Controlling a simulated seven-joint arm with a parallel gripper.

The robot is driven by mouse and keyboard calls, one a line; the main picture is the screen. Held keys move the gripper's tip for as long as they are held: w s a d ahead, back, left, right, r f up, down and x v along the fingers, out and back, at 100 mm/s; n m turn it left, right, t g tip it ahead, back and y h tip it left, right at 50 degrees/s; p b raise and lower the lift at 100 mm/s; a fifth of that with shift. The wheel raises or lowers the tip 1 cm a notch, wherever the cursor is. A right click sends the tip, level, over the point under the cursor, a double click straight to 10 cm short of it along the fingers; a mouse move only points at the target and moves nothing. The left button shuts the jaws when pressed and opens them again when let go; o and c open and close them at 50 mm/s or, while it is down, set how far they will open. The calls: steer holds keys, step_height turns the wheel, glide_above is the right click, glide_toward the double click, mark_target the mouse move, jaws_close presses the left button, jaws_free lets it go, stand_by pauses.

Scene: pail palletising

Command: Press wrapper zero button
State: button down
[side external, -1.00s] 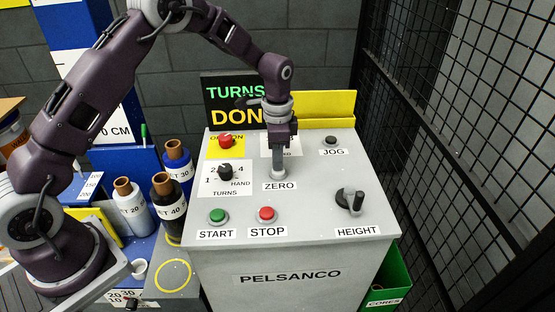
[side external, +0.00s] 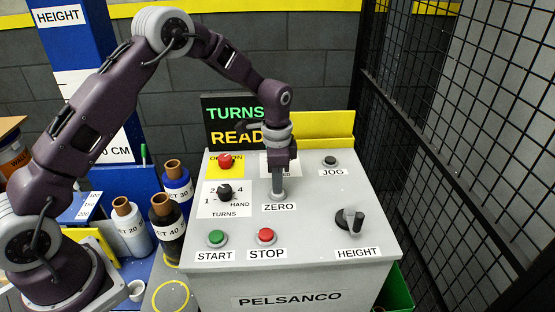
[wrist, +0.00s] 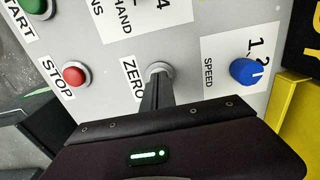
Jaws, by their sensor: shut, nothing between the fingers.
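The grey control panel labelled PELSANCO (side external: 320,225) fills the middle of the side view. The ZERO button (wrist: 160,69) is a round grey button above the ZERO label (side external: 279,207); my fingertips mostly cover it. My gripper (side external: 278,192) points down, fingers shut together with nothing between them, and its tips are at the button. In the wrist view my gripper (wrist: 157,76) also meets the button's ring. Whether the button is pressed in cannot be told. The display (side external: 232,122) behind reads TURNS and READ, its right part hidden by my arm.
Near my gripper are the red STOP button (side external: 266,236), green START button (side external: 216,238), TURNS knob (side external: 224,191), red button (side external: 226,160), JOG button (side external: 330,161), HEIGHT knob (side external: 350,220) and blue SPEED knob (wrist: 245,70). A black mesh fence (side external: 450,130) stands right.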

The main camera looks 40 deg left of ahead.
step_height(320, 180, up, 14)
steer(key=shift+f, duration=0.15)
steer(key=shift+w, duration=0.1)
stand_by(0.4)
steer(key=s+r+n+t, duration=0.2)
steer(key=s+r, duration=0.6)
steer(key=r, duration=0.1)
steer(key=s+n+t, duration=0.3)
steer(key=s+n, duration=0.4)
steer(key=s, duration=1.7)
steer(key=shift+s+r+t, duration=0.25)
steer(key=shift+r+t, duration=0.05)
steer(key=shift+r, duration=0.05)
